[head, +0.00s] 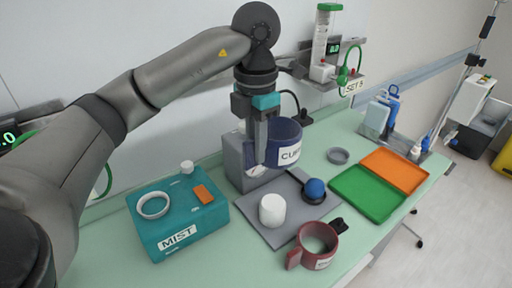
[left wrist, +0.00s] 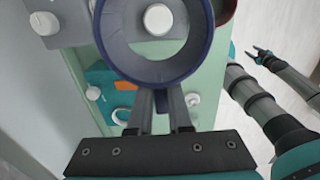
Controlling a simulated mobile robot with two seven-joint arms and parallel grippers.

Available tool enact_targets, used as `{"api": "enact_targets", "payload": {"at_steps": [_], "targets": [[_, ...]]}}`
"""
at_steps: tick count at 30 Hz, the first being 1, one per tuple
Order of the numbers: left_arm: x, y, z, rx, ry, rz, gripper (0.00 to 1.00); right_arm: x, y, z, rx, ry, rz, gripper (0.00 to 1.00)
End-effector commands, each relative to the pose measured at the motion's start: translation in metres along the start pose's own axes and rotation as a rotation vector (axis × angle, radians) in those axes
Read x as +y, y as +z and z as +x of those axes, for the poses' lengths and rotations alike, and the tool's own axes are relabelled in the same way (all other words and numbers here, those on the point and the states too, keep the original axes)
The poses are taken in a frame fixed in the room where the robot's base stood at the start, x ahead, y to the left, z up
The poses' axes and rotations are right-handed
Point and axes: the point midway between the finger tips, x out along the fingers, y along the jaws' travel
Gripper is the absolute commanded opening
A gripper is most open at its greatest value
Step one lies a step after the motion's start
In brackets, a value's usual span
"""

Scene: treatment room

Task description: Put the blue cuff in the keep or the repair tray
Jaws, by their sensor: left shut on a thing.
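My left gripper (head: 261,155) is shut on the wall of the blue cuff (head: 287,131), a dark blue ring with a white label partly reading "CU". In the head view the cuff is held in front of a grey box, above a grey mat. In the left wrist view the cuff (left wrist: 111,62) is an open ring at the fingertips (left wrist: 160,98). A green tray (head: 368,194) and an orange tray (head: 396,170) lie side by side at the right, both empty. No keep or repair label is readable. My right gripper (left wrist: 258,53) shows small in the left wrist view.
A dark red cuff (head: 318,240) stands at the front edge. A teal MIST box (head: 178,222) is left. A grey ring (head: 339,156) lies near the trays.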

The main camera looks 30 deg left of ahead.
Motion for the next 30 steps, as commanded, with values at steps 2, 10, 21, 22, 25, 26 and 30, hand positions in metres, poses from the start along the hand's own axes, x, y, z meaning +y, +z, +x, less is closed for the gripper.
{"api": "enact_targets", "payload": {"at_steps": [2,10,21,22,25,26,30], "targets": [[0.0,0.0,-0.007,-0.001,0.0,-0.001,0.0,0.0,0.0,-0.006,0.0,0.0,0.0,0.5],[0.0,0.0,-0.02,-0.001,0.0,-0.001,0.0,0.001,-0.001,-0.018,0.0,0.0,0.0,0.5],[0.0,0.0,-0.038,-0.001,0.001,-0.001,0.0,0.001,-0.003,-0.035,0.0,0.0,0.0,0.5],[0.0,0.0,-0.04,-0.001,0.001,-0.001,0.0,0.001,-0.003,-0.036,0.0,0.0,0.0,0.5],[0.0,0.0,-0.045,-0.001,0.001,-0.001,0.0,0.001,-0.003,-0.041,0.0,0.0,-0.001,0.5],[0.0,0.0,-0.046,-0.001,0.001,-0.001,0.0,0.001,-0.004,-0.042,0.0,0.0,-0.001,0.5],[0.0,0.0,-0.053,-0.001,0.001,-0.001,0.0,0.001,-0.004,-0.049,0.0,0.0,-0.001,0.5]]}}
